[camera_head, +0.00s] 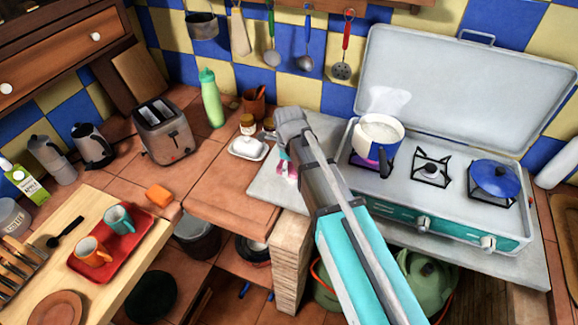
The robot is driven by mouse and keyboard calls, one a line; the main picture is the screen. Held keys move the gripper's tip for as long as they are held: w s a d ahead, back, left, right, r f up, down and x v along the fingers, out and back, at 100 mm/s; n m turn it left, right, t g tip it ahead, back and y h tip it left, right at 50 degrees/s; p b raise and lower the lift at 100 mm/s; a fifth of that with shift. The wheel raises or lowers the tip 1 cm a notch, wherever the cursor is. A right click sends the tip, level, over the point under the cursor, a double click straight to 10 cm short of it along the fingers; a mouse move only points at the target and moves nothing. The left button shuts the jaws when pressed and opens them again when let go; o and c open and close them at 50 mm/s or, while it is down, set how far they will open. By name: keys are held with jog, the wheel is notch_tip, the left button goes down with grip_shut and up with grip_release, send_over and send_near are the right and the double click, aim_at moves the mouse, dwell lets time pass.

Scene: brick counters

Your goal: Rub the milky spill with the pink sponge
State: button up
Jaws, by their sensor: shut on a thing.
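My gripper (286,158) points down over the left end of the pale grey slab beside the stove, largely hidden by my own arm. It is shut on the pink sponge (287,170), of which only a small pink part shows below the fingers. The sponge is at or just above the slab; I cannot tell if it touches. I cannot clearly make out the milky spill; the pale slab and my arm make it hard to see.
A camping stove (430,215) with a white pot (378,130) and a blue pan (493,178) stands right of my arm. A butter dish (248,148) and small jars are close on the left. An orange block (159,195) lies farther left. The tiled counter (228,190) between is clear.

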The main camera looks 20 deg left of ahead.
jog(key=shift+r, duration=0.1)
jog(key=shift+r+p, duration=1.4)
jog(key=shift+p, duration=0.1)
jog(key=shift+w+d+f+b, duration=0.1)
jog(key=shift+w+f+b, duration=0.1)
jog(key=shift+f+b, duration=0.15)
